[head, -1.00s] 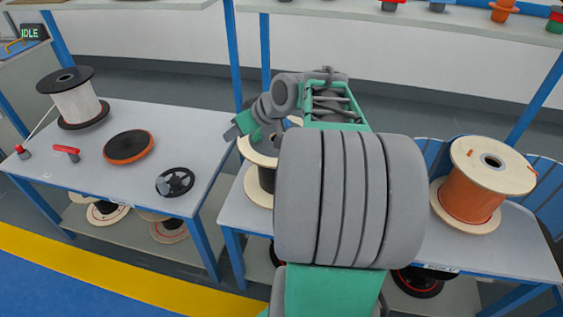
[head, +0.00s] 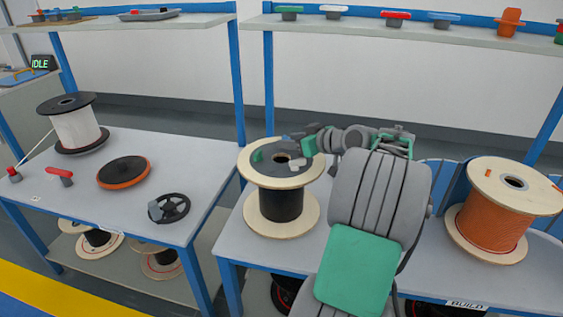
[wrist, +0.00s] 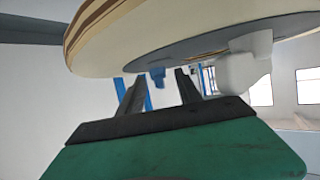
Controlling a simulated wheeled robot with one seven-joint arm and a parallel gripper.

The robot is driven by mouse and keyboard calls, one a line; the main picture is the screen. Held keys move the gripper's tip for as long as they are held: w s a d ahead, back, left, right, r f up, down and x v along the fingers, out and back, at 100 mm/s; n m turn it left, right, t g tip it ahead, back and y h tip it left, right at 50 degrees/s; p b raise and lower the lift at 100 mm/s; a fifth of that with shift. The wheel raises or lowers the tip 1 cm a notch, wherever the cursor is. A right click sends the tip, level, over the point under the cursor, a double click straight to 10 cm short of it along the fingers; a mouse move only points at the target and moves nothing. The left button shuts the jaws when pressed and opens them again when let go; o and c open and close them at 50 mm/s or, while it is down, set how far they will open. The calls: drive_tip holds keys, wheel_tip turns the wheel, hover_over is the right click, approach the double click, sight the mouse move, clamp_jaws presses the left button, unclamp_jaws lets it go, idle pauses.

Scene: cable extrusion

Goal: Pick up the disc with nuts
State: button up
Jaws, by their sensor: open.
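A dark grey disc (head: 275,150) lies flat on the top wooden flange of a black cable spool (head: 280,204) on the right-hand table. Small nut-like pieces sit on it: a green one (head: 258,156) and a white one (head: 297,166). The wrist view shows the grey disc (wrist: 205,46) upside down, with a large white piece (wrist: 243,66) and a small blue piece (wrist: 157,76). My gripper (wrist: 160,77) is open. Its fingers point towards the disc, and the blue piece appears between their tips. I cannot tell whether they touch. In the head view my gripper is partly hidden.
An orange cable spool (head: 492,225) stands on the right. The left table (head: 110,205) holds a white spool (head: 78,130), an orange-edged black disc (head: 124,172), a black handwheel (head: 168,208) and a red-handled piece (head: 60,175). A shelf (head: 400,30) with coloured parts runs behind.

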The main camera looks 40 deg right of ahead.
clamp_jaws()
idle(0.3)
idle(0.4)
